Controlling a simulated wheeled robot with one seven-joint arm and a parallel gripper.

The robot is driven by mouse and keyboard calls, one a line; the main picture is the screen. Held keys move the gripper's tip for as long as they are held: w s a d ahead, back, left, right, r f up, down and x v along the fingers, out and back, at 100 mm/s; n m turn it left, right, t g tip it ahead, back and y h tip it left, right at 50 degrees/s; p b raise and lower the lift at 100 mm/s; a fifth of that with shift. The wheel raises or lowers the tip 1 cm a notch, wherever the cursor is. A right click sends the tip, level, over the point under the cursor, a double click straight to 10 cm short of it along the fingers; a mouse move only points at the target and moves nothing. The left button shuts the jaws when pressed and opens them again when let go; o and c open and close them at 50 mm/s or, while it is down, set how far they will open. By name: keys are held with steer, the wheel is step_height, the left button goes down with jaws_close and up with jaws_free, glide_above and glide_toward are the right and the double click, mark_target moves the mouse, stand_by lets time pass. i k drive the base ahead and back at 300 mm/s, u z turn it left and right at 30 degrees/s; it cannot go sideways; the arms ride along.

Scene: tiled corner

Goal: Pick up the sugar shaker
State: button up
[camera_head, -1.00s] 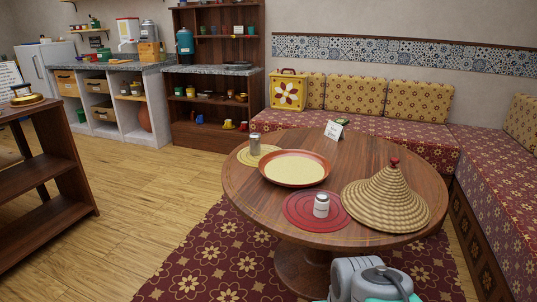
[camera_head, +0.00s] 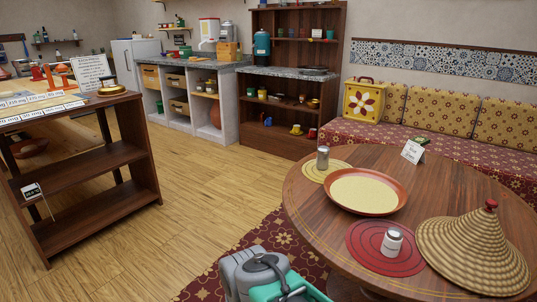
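Two shakers stand upright on the round wooden table (camera_head: 312,208). One is a grey metallic shaker (camera_head: 323,158) on a round yellow mat (camera_head: 311,172) at the table's left side. The other is a white shaker with a grey top (camera_head: 392,242) on a round red mat (camera_head: 362,256) nearer to me. I cannot tell from their looks which holds sugar. Part of my arm, grey and teal, shows at the bottom centre, apart from both shakers. My gripper's fingers are not in view.
An orange-rimmed plate (camera_head: 367,191) lies between the shakers. A woven cone lid (camera_head: 474,250) stands right of the red mat, and a small card (camera_head: 413,151) behind the plate. A dark wooden shelf (camera_head: 92,165) stands left. The wooden floor between shelf and table is clear.

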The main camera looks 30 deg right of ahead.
mark_target(323, 152)
steer(key=u, duration=0.4)
steer(key=i, duration=1.65)
steer(key=z, duration=1.15)
steer(key=i, duration=0.65)
steer(key=z, duration=0.85)
steer(key=i, duration=0.55)
